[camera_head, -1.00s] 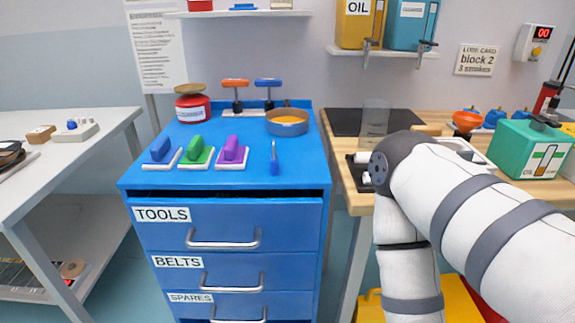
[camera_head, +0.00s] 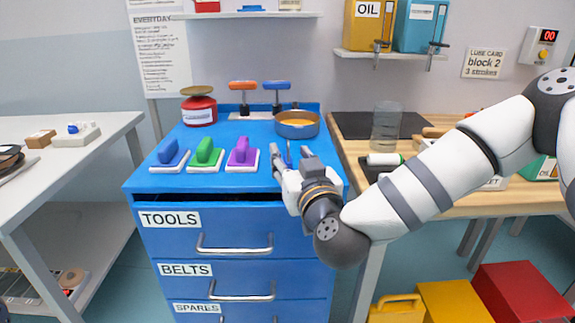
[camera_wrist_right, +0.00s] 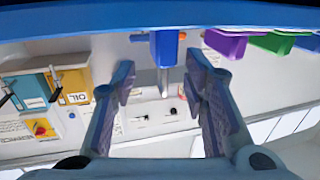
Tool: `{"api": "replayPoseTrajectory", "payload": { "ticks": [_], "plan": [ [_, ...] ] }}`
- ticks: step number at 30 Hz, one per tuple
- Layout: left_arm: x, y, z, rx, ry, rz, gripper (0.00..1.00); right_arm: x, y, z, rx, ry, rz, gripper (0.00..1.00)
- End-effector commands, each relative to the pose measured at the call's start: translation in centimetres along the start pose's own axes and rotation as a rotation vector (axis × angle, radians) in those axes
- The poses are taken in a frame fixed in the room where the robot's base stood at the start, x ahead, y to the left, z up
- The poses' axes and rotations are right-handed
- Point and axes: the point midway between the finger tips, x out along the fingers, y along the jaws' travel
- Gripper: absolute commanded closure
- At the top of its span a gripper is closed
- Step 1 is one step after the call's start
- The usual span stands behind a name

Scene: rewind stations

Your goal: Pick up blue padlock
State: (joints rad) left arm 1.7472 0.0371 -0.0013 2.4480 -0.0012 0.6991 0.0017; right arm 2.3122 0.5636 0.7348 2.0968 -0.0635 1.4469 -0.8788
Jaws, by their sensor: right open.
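No thing in view is clearly a blue padlock. A small blue item (camera_head: 74,129) sits on a pale block on the left table; I cannot tell its shape. A blue block-like piece (camera_head: 168,152) stands on a white plate at the cabinet top's left. My right gripper (camera_head: 291,154) is open over the cabinet's front right part, its fingers on either side of a blue-handled tool (camera_head: 289,153). In the right wrist view this blue handle (camera_wrist_right: 166,49) with a metal shaft lies beyond the open fingertips (camera_wrist_right: 160,86), apart from them. My left gripper is not in view.
Green (camera_head: 205,154) and purple (camera_head: 242,155) pieces on white plates stand left of my right gripper. A clear cup (camera_head: 386,127) stands on the wooden bench.

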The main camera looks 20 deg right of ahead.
Motion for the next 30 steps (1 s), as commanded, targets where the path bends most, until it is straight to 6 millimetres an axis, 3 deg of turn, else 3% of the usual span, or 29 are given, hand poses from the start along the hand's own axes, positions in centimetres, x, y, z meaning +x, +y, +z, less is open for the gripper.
{"api": "replayPoseTrajectory", "payload": {
  "ticks": [5, 12, 13, 18, 30],
  "plan": [
    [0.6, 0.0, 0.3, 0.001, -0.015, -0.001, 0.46, 3.1, 0.1, 0.2, 0.0, -0.002, 0.002, 0.6],
    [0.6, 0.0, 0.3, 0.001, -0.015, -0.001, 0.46, 3.6, 0.0, -0.1, -0.001, -0.001, -0.001, 0.6],
    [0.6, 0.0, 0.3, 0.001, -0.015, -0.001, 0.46, 3.6, 0.0, -0.1, -0.001, -0.001, -0.001, 0.62],
    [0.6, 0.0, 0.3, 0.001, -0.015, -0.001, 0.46, 3.6, 0.0, -0.1, -0.001, -0.001, -0.001, 1.0],
    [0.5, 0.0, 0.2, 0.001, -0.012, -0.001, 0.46, 3.6, 0.0, -0.4, -0.001, 0.0, -0.001, 1.0]
  ]
}}
